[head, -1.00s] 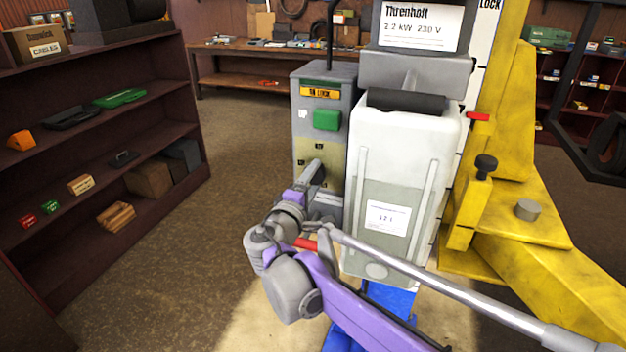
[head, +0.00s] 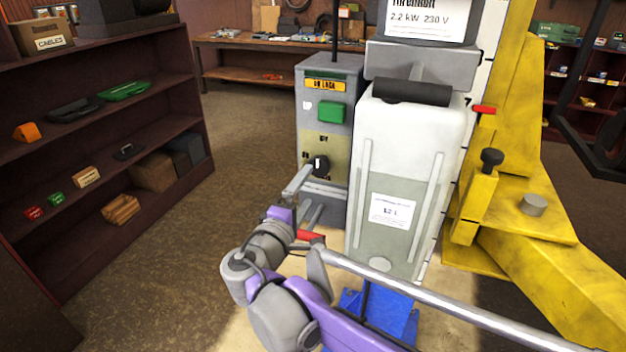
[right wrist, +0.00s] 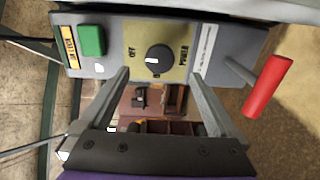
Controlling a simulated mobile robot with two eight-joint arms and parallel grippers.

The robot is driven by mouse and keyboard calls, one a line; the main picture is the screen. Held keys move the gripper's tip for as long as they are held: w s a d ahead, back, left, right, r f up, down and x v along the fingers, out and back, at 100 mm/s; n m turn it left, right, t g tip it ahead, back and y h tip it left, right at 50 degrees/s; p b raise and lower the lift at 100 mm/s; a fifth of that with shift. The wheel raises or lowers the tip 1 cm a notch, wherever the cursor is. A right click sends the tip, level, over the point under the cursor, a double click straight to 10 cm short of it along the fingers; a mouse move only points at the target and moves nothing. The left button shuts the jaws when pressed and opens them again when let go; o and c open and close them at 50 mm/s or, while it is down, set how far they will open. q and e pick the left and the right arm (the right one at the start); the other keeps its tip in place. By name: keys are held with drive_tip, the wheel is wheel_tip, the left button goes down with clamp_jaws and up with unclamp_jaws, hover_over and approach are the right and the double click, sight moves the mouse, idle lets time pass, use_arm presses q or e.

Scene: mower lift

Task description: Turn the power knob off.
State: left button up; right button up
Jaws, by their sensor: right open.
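The power knob (head: 319,165) is a round black knob on the beige panel (head: 331,148) of the grey control box. In the right wrist view the knob (right wrist: 159,60) shows a white mark on its left half, on the side of the "OFF" label (right wrist: 131,53); "POWER" is printed on the other side. My right gripper (head: 306,197) is open and empty, in front of and a little below the knob in the head view. In the right wrist view its fingers (right wrist: 159,77) stand apart on either side of the knob's line, not visibly touching it. My left gripper is not in view.
A green button (head: 331,112) sits above the panel. A red-gripped lever (right wrist: 267,87) sticks out below it. The grey-white tank (head: 400,150) stands close on the right, with the yellow lift frame (head: 510,140) beyond. Open floor lies left, before the shelf (head: 100,180).

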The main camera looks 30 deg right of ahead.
drive_tip(key=shift+v, duration=1.6)
drive_tip(key=s+d+f+m+g+y+p, duration=0.1)
drive_tip(key=s+d+f+m+g+y, duration=0.15)
drive_tip(key=s+f, duration=0.45)
drive_tip(key=s+d+f+m+g+y, duration=0.1)
drive_tip(key=s+f+m+g+y, duration=0.25)
drive_tip(key=f, duration=0.55)
drive_tip(key=s+a+f+m+y, duration=0.2)
drive_tip(key=s+a+f+y, duration=0.5)
drive_tip(key=s+a+f, duration=0.1)
drive_tip(key=shift+s+a+f+y+p, duration=0.4)
drive_tip(key=shift+s+a+p, duration=0.1)
drive_tip(key=shift+s, duration=0.3)
